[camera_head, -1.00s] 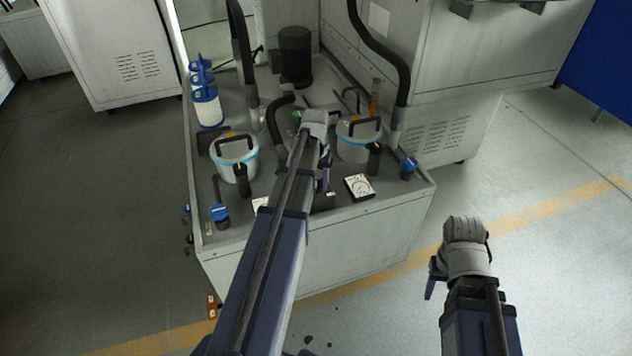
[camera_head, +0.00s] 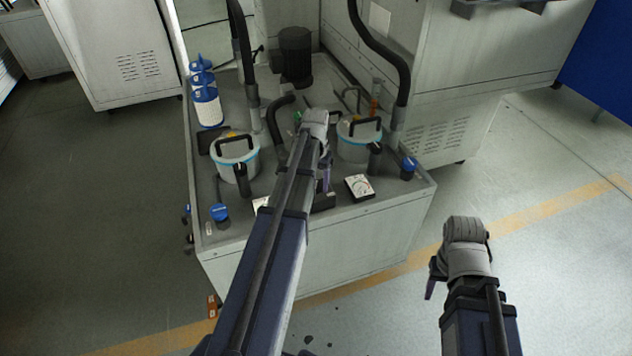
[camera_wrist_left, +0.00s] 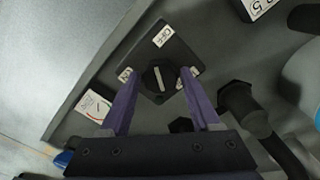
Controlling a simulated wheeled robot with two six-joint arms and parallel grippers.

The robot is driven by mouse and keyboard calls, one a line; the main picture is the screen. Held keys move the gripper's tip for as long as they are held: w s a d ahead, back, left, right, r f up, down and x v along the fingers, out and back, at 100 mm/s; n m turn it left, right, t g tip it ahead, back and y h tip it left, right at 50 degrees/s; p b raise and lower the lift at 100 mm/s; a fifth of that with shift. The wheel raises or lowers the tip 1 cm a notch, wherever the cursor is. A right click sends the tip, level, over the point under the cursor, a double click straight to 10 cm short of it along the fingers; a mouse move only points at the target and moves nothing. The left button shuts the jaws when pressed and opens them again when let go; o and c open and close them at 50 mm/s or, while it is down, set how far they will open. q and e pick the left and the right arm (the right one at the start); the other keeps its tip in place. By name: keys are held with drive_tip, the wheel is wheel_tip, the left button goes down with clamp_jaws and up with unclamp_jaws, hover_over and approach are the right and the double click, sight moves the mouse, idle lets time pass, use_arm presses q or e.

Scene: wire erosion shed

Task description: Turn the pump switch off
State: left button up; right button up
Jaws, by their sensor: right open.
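The pump switch is a black square box with a round black knob (camera_wrist_left: 160,77) in the left wrist view. A white line marks the knob, and an OFF label (camera_wrist_left: 163,36) is at the box's top corner. Smaller labels sit left and right of the knob. My left gripper (camera_wrist_left: 160,72) is open, with one purple finger on each side of the knob; I cannot tell whether they touch it. In the head view, my left gripper (camera_head: 324,178) is over the cabinet's front, and its arm partly hides the switch box (camera_head: 323,202). My right gripper (camera_head: 431,284) is open and empty, off to the right.
The grey cabinet top (camera_head: 290,222) holds two lidded canisters, left (camera_head: 236,160) and right (camera_head: 358,142), with black hoses. A gauge (camera_head: 359,187) and blue-capped valves, left (camera_head: 220,214) and right (camera_head: 408,168), are near its front. Open floor lies to the right.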

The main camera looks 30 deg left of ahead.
sight(317, 185)
use_arm(q)
drive_tip(key=shift+o, duration=1.3)
drive_tip(key=shift+r, duration=0.15)
wheel_tip(317, 185, up, 8)
drive_tip(key=p, duration=0.8)
drive_tip(key=shift+f, duration=0.2)
drive_tip(key=shift+d, duration=0.15)
drive_tip(key=s+d+r+m+p, duration=0.2)
drive_tip(key=s+d, duration=0.3)
drive_tip(key=d, duration=0.5)
drive_tip(key=s+d+r+m+p, duration=0.2)
drive_tip(key=s+d, duration=0.4)
drive_tip(key=d, duration=0.4)
drive_tip(key=s+d+r+m+y+p, duration=0.1)
drive_tip(key=s+d, duration=0.4)
drive_tip(key=d, duration=0.5)
drive_tip(key=shift+s+d+r+m+p, duration=0.25)
drive_tip(key=shift+r+m+p, duration=0.15)
drive_tip(key=shift+r+p, duration=0.25)
